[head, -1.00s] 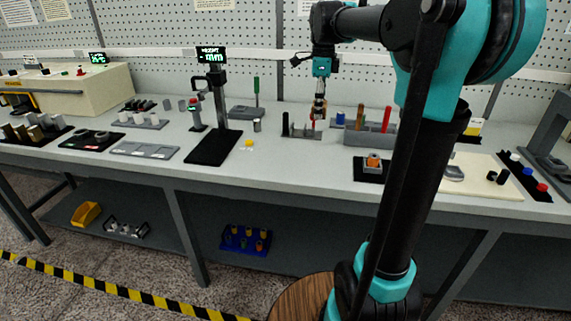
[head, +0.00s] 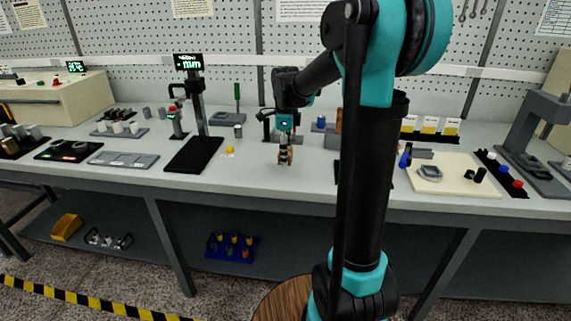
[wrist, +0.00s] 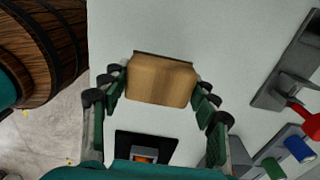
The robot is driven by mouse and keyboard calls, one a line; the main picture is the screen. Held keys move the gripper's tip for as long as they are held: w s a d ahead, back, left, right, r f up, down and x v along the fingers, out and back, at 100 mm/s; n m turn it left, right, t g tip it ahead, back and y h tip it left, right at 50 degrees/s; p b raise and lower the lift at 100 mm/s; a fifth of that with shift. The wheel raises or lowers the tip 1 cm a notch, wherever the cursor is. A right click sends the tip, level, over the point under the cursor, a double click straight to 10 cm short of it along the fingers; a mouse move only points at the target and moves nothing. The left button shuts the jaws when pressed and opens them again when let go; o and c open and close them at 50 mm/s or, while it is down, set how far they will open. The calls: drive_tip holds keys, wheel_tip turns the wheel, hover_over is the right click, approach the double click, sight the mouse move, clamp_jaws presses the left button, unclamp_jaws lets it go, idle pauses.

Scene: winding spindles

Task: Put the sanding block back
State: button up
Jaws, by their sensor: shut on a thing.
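The sanding block (wrist: 160,82) appears to be the tan, brown-edged block in the wrist view. My gripper (wrist: 161,88) is shut on it, with a finger on either side. In the head view, my gripper (head: 285,160) points down over the bench near its front edge, with the block (head: 285,157) small at its tips. Whether the block is clear of the bench top is hard to tell. No place for the block can be made out for certain.
A black holder with an orange piece (wrist: 145,155) stands on the bench. Red, blue and green items (wrist: 299,148) stand at the right. A black display stand (head: 195,150) is left of my gripper. My arm hides part of the bench.

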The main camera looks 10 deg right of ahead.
sight(286, 170)
drive_tip(key=shift+f, duration=2.1)
drive_tip(key=shift+f, duration=0.1)
drive_tip(key=o, duration=1.2)
wheel_tip(286, 170, up, 12)
drive_tip(key=shift+r, duration=0.1)
